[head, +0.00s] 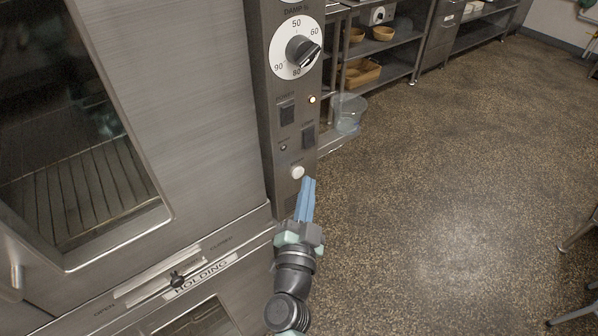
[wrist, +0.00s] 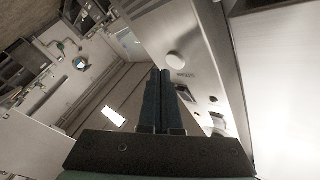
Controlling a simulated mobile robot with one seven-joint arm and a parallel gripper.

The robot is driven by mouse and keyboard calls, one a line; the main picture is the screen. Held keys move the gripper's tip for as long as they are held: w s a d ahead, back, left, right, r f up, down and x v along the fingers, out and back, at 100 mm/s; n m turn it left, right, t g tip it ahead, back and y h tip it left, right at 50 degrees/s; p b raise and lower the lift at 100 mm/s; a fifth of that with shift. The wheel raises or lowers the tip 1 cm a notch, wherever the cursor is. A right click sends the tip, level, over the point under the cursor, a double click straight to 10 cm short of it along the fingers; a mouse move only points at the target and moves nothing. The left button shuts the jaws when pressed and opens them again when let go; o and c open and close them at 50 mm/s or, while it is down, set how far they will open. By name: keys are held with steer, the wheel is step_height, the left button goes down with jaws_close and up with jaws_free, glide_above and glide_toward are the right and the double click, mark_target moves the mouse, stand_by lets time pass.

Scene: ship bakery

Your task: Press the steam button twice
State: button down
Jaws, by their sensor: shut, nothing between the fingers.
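The steam button is most likely the round white button (head: 297,172) low on the oven's narrow control panel in the head view; its label is too small to read. In the wrist view a round pale button (wrist: 175,60) shows just beyond my fingertips, on the panel face. My gripper (head: 309,181) is shut and empty, its blue fingers pressed together and pointing up at the panel. In the head view the fingertips are just below and right of the white button. In the wrist view the shut fingers (wrist: 159,72) appear beside the button, apparently apart from it.
The control panel also has a dial (head: 303,51), two dark rocker switches (head: 287,112) and a lit indicator lamp (head: 312,100). The oven's glass door (head: 75,140) is at left, with a holding compartment slider (head: 178,279) below. Open speckled floor (head: 440,190) lies at right; shelves stand behind.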

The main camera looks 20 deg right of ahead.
steer(key=s, duration=0.1)
steer(key=s+d, duration=0.1)
steer(key=s, duration=0.2)
steer(key=shift+s+d, duration=0.35)
stand_by(2.4)
